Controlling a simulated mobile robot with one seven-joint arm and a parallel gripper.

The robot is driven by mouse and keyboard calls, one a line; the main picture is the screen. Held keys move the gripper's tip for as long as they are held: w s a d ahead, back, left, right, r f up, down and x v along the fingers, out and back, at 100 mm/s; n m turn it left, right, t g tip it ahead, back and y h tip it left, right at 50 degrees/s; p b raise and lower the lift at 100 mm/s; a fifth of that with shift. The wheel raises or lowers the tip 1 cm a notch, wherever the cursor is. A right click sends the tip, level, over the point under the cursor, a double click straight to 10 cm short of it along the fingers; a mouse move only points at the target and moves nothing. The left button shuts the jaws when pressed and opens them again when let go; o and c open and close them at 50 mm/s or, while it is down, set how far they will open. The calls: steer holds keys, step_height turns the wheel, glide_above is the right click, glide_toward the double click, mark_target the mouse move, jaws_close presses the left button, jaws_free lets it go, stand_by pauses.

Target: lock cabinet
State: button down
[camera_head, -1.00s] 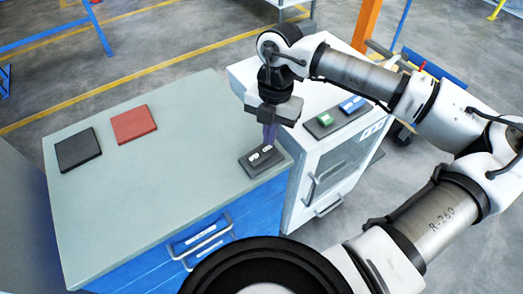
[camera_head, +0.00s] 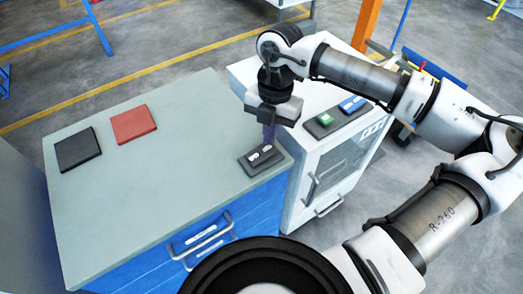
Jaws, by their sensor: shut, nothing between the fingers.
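The blue cabinet (camera_head: 222,226) has a grey-green top and a drawer front with silver handles (camera_head: 200,240). A small dark panel (camera_head: 262,159) with two white switches or buttons sits on the top's right corner. My gripper (camera_head: 269,138) is shut and empty, pointing down just behind this panel. I cannot tell whether the fingertips touch it. The white cabinet (camera_head: 318,160) beside it has a glass door that looks closed. On its top is a dark panel (camera_head: 322,127) with a green button (camera_head: 325,118) and a blue button (camera_head: 352,104).
A black flat block (camera_head: 78,150) and a red flat block (camera_head: 133,124) lie on the left of the top. The middle of the top is clear. Blue metal frames and an orange post (camera_head: 367,24) stand on the floor behind.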

steer(key=shift+f+b, duration=1.1)
steer(key=shift+b, duration=0.05)
stand_by(0.3)
steer(key=shift+r, duration=0.2)
steer(key=shift+r+p, duration=1.65)
steer(key=shift+r, duration=1.75)
